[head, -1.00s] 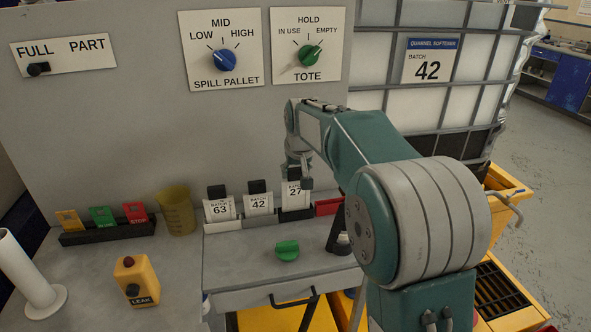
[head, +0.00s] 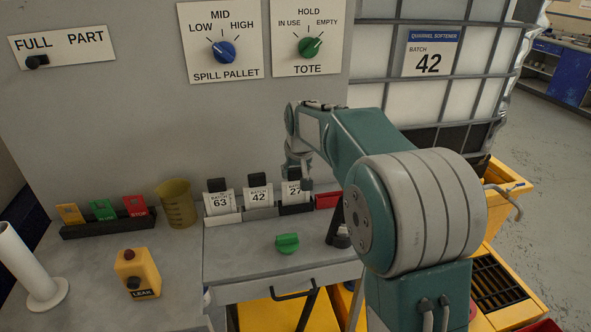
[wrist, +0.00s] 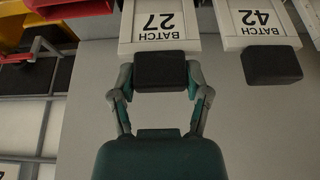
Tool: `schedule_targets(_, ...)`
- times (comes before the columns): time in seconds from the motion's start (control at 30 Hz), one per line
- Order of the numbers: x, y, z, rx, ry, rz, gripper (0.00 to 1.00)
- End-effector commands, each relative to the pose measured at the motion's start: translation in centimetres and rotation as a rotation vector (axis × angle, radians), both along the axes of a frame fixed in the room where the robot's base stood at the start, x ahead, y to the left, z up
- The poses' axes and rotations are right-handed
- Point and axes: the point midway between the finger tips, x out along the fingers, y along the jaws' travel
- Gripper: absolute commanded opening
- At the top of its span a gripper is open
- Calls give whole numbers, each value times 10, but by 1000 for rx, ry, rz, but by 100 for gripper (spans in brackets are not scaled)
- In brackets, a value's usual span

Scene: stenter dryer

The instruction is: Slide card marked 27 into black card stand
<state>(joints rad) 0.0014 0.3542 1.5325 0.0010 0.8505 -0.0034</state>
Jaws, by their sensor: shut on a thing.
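The white card marked 27 (head: 292,190) stands nearly upright at the black card stand (head: 296,209). Its lower edge appears to meet the stand; how deep it sits I cannot tell. My gripper (head: 298,178) is above it. In the wrist view, the card (wrist: 157,22) appears upside down, and my gripper (wrist: 161,82) has its fingers on both sides of the card's black grip block (wrist: 161,70), closed on it. My gripper and arm hide part of the card and block in the head view.
Left of it, card 42 (head: 258,195) stands in a grey stand (head: 260,213) and card 63 (head: 219,202) in a white stand (head: 222,218). A red stand (head: 327,200) is close on the right. A green knob-like piece (head: 287,243) lies in front.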

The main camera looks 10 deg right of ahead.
Motion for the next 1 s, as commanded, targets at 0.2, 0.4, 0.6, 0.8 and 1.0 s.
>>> schedule_targets(0.2, 0, 0, -2, 0, -1, 0, 97)
schedule_targets(0.4, 0, 0, -2, 0, 0, 0, 100)
schedule_targets(0.6, 0, 0, -3, 0, 0, 0, 100)
schedule_targets(0.8, -5, 0, 12, 0, -3, 0, 100)
schedule_targets(1.0, -21, 1, 50, 0, -5, 0, 100)
